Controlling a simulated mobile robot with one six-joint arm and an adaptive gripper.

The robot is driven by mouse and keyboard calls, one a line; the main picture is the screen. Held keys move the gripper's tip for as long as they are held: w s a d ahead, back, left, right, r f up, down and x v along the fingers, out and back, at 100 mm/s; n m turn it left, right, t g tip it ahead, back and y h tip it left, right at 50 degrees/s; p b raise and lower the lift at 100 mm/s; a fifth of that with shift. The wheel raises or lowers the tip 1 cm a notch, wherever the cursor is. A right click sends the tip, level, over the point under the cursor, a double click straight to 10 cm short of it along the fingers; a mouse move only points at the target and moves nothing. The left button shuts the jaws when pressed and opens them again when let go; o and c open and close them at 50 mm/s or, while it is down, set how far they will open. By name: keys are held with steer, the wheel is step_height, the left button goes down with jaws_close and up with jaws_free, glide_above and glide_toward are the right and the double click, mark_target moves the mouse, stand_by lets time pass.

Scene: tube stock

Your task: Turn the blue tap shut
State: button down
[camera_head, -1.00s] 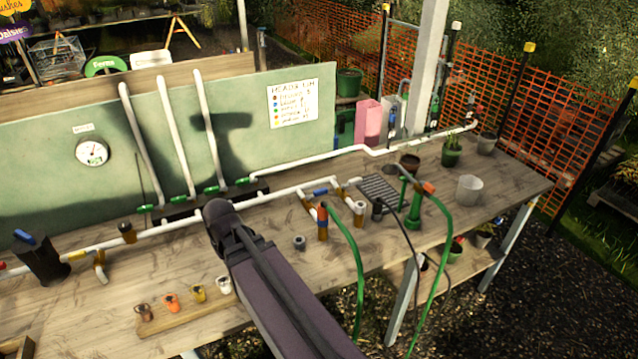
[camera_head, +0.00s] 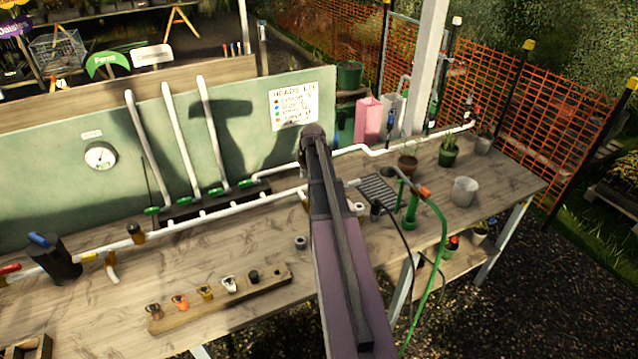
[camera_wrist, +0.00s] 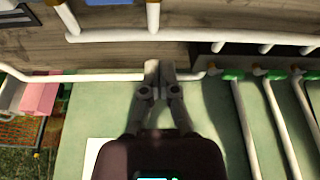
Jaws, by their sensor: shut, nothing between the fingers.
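My gripper (camera_wrist: 152,76) points over the white pipework in the wrist view, with its two fingers closed together and nothing between them. In the head view my arm hides it. A blue handle (camera_head: 38,240) sits on top of a dark upright body (camera_head: 58,265) at the left end of the bench, well away from my arm. The small blue tap on the pipe branch near the middle of the bench is now hidden behind my arm, so its handle's angle cannot be told.
A white pipe (camera_head: 215,210) runs along the bench before a green board (camera_head: 60,190). Several coloured taps stand in a wooden strip (camera_head: 190,318) at the front. A green hose (camera_head: 440,260), a grate (camera_head: 380,188) and pots stand to the right.

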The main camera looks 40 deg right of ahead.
steer(key=d, duration=0.2)
steer(key=d+r, duration=0.1)
steer(key=d, duration=0.2)
steer(key=shift+d, duration=0.35)
steer(key=shift+f, duration=0.15)
steer(key=b+x, duration=0.9)
steer(key=x, duration=0.1)
steer(key=s, duration=0.3)
steer(key=shift+s+a+r, duration=0.2)
steer(key=shift+s+r, duration=0.05)
steer(key=shift+s, duration=0.05)
stand_by(0.4)
steer(key=shift+s+a, duration=0.15)
steer(key=shift+s, duration=0.45)
